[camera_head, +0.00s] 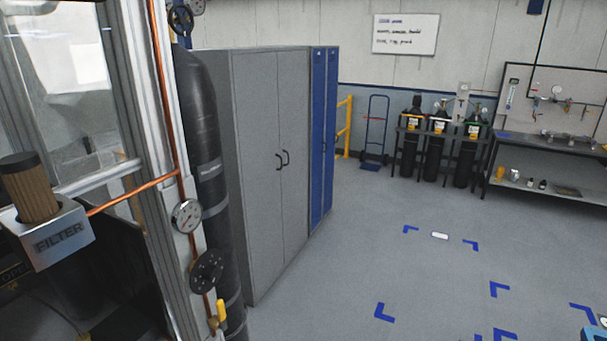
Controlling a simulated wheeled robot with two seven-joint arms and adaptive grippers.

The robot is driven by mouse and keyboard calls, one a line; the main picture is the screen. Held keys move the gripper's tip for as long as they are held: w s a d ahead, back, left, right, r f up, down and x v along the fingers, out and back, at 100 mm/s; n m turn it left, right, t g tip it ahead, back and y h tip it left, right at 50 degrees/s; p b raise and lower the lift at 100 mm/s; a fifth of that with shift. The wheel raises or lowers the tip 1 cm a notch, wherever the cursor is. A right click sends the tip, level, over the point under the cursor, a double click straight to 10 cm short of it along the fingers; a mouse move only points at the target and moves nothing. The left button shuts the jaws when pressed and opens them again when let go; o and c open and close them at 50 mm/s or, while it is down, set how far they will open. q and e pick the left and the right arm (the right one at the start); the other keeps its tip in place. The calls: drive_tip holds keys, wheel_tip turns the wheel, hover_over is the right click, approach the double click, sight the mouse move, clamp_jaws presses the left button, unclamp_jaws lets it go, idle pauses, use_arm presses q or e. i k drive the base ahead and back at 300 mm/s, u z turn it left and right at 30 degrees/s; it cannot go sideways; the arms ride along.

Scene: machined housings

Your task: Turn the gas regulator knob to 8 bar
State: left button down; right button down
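A dark round regulator knob (206,271) with holes near its rim sits on the copper pipe line at the left. Its setting cannot be read at this size. A round white-faced pressure gauge (187,216) is mounted just above the knob; its needle and numbers are too small to read. A yellow valve handle (220,310) is below the knob. The copper pipe (165,120) runs down to the gauge and knob, in front of a tall black gas cylinder (207,130). Neither of my grippers shows in the head view.
A metal-framed glass enclosure (150,100) and a filter unit (55,236) stand at left. A grey cabinet (262,170) and blue lockers (323,130) stand behind the cylinder. The floor (350,260) at centre right is clear. A cylinder rack (398,150) and workbench (560,148) are at the back.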

sight(211, 273)
drive_tip(key=z, duration=0.85)
drive_tip(key=k, duration=0.6)
drive_tip(key=u, duration=1.35)
drive_tip(key=i, duration=0.5)
drive_tip(key=z, duration=0.05)
